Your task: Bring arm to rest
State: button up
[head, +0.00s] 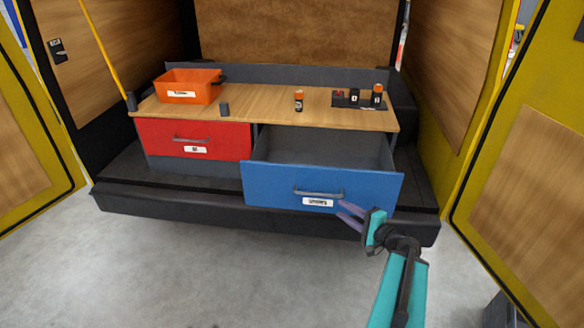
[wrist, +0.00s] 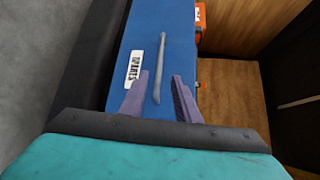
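My gripper (head: 350,214) is in front of the blue drawer (head: 280,185), close to its silver handle (head: 318,193) and white label. In the wrist view my gripper (wrist: 160,95) has its two fingers apart, with nothing gripped between them. The drawer handle (wrist: 160,70) shows ahead of and between the fingertips there. The fingers look apart from the handle, though the exact gap is hard to judge. The blue drawer is pulled out and its visible inside looks empty.
A red drawer (head: 193,138) beside it is shut. Yellow-framed doors flank the bay.

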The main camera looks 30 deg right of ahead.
jog(key=w+a+f+n+g+y, duration=0.1)
jog(key=w+a+f+y, duration=0.15)
jog(key=a, duration=0.35)
jog(key=w+a+f+n+y, duration=0.1)
jog(key=w+a, duration=0.2)
jog(key=a, duration=0.3)
jog(key=s+a+f+n+g+y, duration=0.25)
jog(key=a+f+g, duration=0.4)
jog(key=a, duration=0.75)
jog(key=s+a+f+n+g+y, duration=0.2)
jog(key=s+a+f+n+g, duration=0.15)
jog(key=a+f, duration=0.8)
jog(key=s+a+f+n+g+h, duration=0.25)
jog(key=s+a+f+g, duration=0.2)
jog(key=s, duration=0.35)
jog(key=s+a+f+n+g+h, duration=0.1)
jog(key=s+a+f+n+g, duration=0.25)
jog(key=s+a+f, duration=0.35)
jog(key=s+d+f+n+g+h, duration=0.2)
jog(key=s+d+n+g+h, duration=0.1)
jog(key=s+d+h, duration=0.4)
jog(key=s+d+n, duration=0.1)
jog(key=s+d, duration=0.2)
jog(key=d, duration=0.2)
jog(key=shift+s+d+f, duration=0.2)
jog(key=shift+d+f, duration=0.1)
jog(key=shift+f, duration=0.1)
